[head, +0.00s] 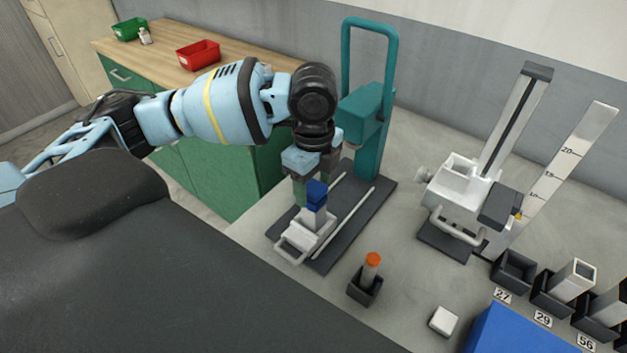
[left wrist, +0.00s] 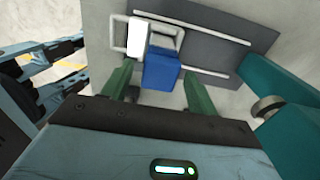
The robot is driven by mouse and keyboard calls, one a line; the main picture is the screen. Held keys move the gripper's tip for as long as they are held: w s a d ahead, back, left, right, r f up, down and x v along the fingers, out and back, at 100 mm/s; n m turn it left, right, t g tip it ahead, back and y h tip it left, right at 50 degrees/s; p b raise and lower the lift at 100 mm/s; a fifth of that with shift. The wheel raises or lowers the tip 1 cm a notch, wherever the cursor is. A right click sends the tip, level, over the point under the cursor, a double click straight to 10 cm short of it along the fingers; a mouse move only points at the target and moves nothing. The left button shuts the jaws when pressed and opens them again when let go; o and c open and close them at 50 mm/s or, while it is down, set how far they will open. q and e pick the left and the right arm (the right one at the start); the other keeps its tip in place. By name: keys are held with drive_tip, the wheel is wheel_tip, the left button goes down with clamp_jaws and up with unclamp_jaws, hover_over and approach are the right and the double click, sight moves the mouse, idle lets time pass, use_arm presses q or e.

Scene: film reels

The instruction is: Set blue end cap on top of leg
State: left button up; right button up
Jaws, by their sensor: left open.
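The blue end cap (head: 316,190) sits on top of the pale leg (head: 313,217), which stands upright in the white sliding fixture (head: 296,243) of the teal press. The cap looks level; how deeply it is seated I cannot tell. My left gripper (head: 315,180) is open around the cap, its green fingers on either side. The left wrist view shows the blue cap (left wrist: 161,70) between the parted fingers (left wrist: 158,82), with visible gaps. The fixture's white part (left wrist: 147,34) shows beyond it. My right gripper is not in view.
The teal press (head: 372,130) rises close behind my left gripper. A black holder with an orange-topped piece (head: 372,262) stands in front. A white block (head: 443,320), a white measuring device (head: 462,185) and numbered black bins (head: 513,270) are at the right.

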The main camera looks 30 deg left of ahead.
sight(314, 187)
use_arm(q)
drive_tip(key=shift+r, duration=0.25)
wheel_tip(314, 187, up, 12)
drive_tip(key=shift+p, duration=0.45)
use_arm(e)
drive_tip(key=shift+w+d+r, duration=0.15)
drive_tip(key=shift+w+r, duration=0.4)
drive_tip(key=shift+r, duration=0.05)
use_arm(q)
drive_tip(key=shift+f, duration=0.1)
